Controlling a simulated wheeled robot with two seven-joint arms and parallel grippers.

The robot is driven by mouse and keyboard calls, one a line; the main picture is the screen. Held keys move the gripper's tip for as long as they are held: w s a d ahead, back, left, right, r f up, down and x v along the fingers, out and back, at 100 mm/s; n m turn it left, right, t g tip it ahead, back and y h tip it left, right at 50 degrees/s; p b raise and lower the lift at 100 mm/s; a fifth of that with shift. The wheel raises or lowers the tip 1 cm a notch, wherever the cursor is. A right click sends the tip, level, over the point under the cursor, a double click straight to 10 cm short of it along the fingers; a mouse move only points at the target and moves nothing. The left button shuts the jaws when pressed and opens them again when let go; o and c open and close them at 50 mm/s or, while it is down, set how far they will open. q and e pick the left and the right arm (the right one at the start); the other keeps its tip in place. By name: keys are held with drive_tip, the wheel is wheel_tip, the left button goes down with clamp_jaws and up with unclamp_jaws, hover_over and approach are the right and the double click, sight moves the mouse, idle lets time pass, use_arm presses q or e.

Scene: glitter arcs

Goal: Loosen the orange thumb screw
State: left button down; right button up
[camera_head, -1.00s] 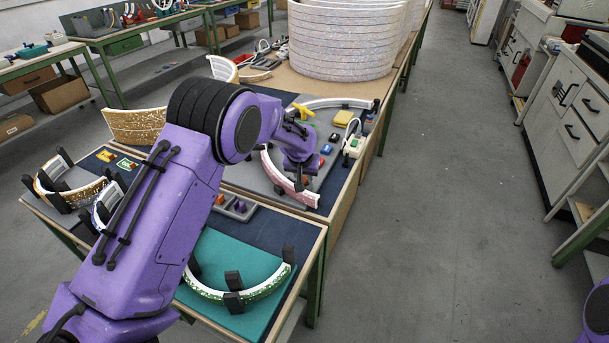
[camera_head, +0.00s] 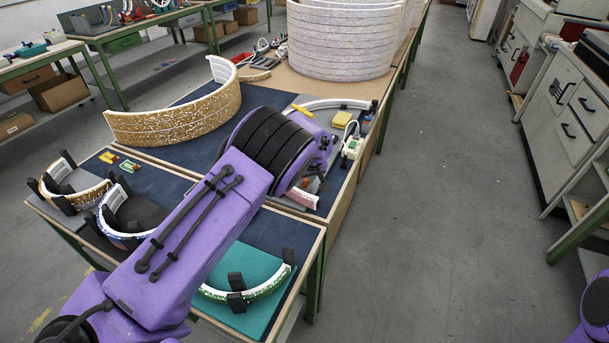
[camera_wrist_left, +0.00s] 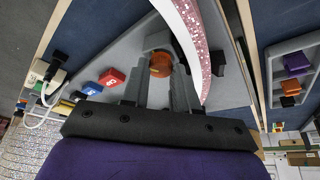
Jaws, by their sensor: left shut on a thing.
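The orange thumb screw (camera_wrist_left: 160,65) shows in the left wrist view, between the fingertips of my left gripper (camera_wrist_left: 159,72). The fingers are shut on it from both sides. It sits at a grey block on a grey fixture plate (camera_wrist_left: 125,50), beside a pink glitter arc (camera_wrist_left: 210,45) with a white edge. In the head view the end of the pink arc (camera_head: 302,197) shows on the bench, while my left arm hides the screw and most of the gripper. My right gripper is not in view.
Near the gripper lie a red block (camera_wrist_left: 111,77), a blue block (camera_wrist_left: 92,88) and a white device (camera_wrist_left: 46,76) with a cable. A grey tray (camera_wrist_left: 295,72) holds small parts. A gold glitter arc (camera_head: 180,120) stands on the bench. The floor (camera_head: 450,190) on the right is clear.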

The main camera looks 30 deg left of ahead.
use_arm(q)
drive_tip(key=n, duration=0.2)
drive_tip(key=shift+w+d+f+n+g+y+b, duration=0.1)
drive_tip(key=shift+w+n+g+y+b, duration=0.05)
drive_tip(key=shift+n+g+y+b, duration=0.25)
drive_tip(key=n+g+b, duration=0.1)
drive_tip(key=n, duration=0.2)
drive_tip(key=shift+w+n, duration=0.15)
drive_tip(key=shift+n, duration=0.15)
drive_tip(key=n+g+b, duration=0.1)
drive_tip(key=n+b, duration=0.1)
drive_tip(key=n, duration=0.1)
drive_tip(key=shift+w+f+g+b, duration=0.1)
drive_tip(key=shift+f+g+b, duration=0.05)
drive_tip(key=shift+g+b, duration=0.2)
drive_tip(key=shift+w+n+g+b, duration=0.1)
drive_tip(key=shift+n+g+b, duration=0.45)
drive_tip(key=shift+n+b, duration=0.8)
drive_tip(key=shift+d+n, duration=0.1)
drive_tip(key=shift+n, duration=0.25)
drive_tip(key=c, duration=0.8)
unclamp_jaws()
drive_tip(key=shift+c, duration=0.2)
drive_tip(key=shift+r+p, duration=0.25)
drive_tip(key=shift+p, duration=0.05)
